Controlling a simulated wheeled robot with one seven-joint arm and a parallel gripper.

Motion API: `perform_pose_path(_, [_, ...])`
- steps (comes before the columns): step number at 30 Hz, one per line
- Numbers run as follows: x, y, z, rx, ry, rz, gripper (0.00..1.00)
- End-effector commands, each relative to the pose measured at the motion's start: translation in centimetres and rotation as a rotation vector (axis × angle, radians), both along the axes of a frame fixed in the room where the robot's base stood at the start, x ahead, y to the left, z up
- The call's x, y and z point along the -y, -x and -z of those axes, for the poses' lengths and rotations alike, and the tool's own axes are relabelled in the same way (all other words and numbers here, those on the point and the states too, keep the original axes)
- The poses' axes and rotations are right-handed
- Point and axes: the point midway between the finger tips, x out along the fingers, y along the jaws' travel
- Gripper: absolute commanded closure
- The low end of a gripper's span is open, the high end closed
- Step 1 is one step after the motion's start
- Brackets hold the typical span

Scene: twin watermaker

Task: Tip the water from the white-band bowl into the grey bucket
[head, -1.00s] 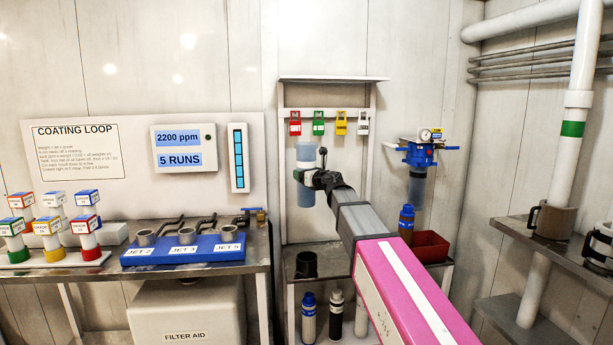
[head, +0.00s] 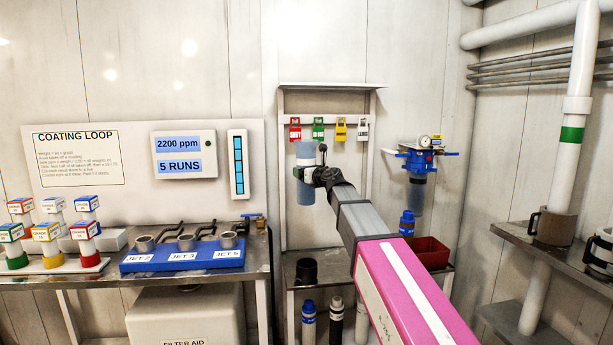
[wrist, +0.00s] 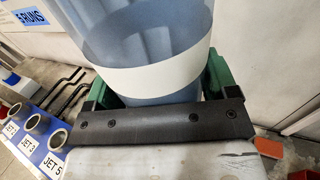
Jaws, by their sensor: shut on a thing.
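The white-band bowl is a tall bluish see-through cylinder (head: 306,190), upright in front of the tag rack in the head view. It fills the top middle of the wrist view (wrist: 145,38), with its white band (wrist: 155,76) between the green jaws. My gripper (wrist: 155,88) is shut on it around the band, one jaw on each side. The bowl is held in the air above a low shelf. The water level inside is hard to make out. I cannot tell a grey bucket for certain; a dark round container (head: 306,271) stands on that shelf below the bowl.
A blue-topped filter housing (head: 418,165) is mounted right of the rack, above a red bin (head: 432,250). A blue jet block (head: 183,254) and colored weights stand on the left bench.

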Motion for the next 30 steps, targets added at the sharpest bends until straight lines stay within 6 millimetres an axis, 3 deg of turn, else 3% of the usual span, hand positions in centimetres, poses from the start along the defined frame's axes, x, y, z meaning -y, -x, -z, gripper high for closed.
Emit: perform_pose_path(30, [0.0,0.0,-3.6,0.001,-0.001,0.0,0.55])
